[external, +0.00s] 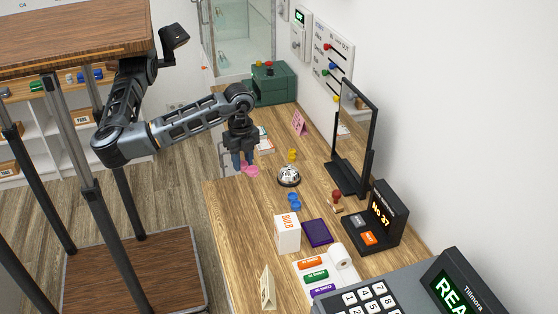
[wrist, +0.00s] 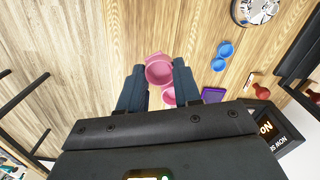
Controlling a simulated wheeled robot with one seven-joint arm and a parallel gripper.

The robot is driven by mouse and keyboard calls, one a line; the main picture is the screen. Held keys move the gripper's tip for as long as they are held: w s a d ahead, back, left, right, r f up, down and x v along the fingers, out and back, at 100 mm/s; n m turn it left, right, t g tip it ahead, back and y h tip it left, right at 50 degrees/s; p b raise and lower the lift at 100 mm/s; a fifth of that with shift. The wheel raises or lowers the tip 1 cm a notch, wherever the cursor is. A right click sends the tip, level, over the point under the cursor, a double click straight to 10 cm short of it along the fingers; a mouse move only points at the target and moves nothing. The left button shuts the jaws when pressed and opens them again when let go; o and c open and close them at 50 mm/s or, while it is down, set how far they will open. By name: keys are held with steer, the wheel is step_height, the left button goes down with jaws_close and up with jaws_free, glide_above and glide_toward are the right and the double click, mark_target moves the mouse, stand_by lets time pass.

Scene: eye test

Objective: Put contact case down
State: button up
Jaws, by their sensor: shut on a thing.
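A pink contact case (external: 252,170) with two round cups is at the left edge of the wooden counter, below my gripper (external: 243,164). In the wrist view the pink case (wrist: 159,69) is between the two fingertips of my gripper (wrist: 158,66), which is shut on it. Its second cup is partly hidden by the gripper body. I cannot tell whether the case touches the counter or hangs just above it. A blue two-cup case (external: 294,201) lies apart on the counter; it also shows in the wrist view (wrist: 222,56).
The wooden counter (external: 230,219) has bare room at its left front. A bell (external: 288,176), a yellow item (external: 292,155), a white box (external: 287,233), a purple pad (external: 317,233) and a red-handled stamp (external: 337,200) stand nearby. A black-framed mirror (external: 352,145) stands to the right.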

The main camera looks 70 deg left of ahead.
steer(key=w+a+n+b, duration=0.1)
steer(key=w+a+n, duration=0.3)
steer(key=a, duration=0.5)
steer(key=w+a+n, duration=0.3)
steer(key=a, duration=0.7)
steer(key=w+a+n+b, duration=0.1)
steer(key=w+a+n, duration=0.3)
steer(key=a, duration=0.5)
steer(key=shift+s+a+f, duration=0.1)
steer(key=shift+s+f, duration=0.05)
steer(key=shift+f, duration=6.75)
steer(key=shift+s+a+f, duration=0.1)
steer(key=shift+f, duration=6.8)
steer(key=shift+f, duration=0.1)
steer(key=o, duration=1)
step_height(320, 180, up, 12)
steer(key=shift+p, duration=0.4)
